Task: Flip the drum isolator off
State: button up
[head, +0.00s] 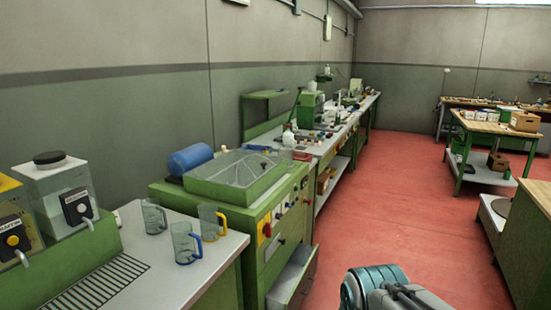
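A green machine cabinet with a shallow tub on top (237,172) stands along the left wall. A blue cylinder (190,159) lies behind the tub. On the cabinet's front, a red knob on a yellow plate (266,229) looks like a rotary isolator switch; its label and exact position are too small to read. More small knobs and buttons sit to its right on the same panel. Part of my arm shows at the bottom centre, apart from the cabinet. My gripper's fingers are not in view.
An open drawer (291,281) juts from the cabinet below the panel. Clear jugs (186,243) and dispensers (63,194) stand on the near left counter. A long workbench (340,127) runs beyond. Red floor (415,205) is clear in the middle; tables stand right.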

aim_at(267, 229)
jog(key=u, duration=0.05)
jog(key=i, duration=1.05)
jog(key=z, duration=0.4)
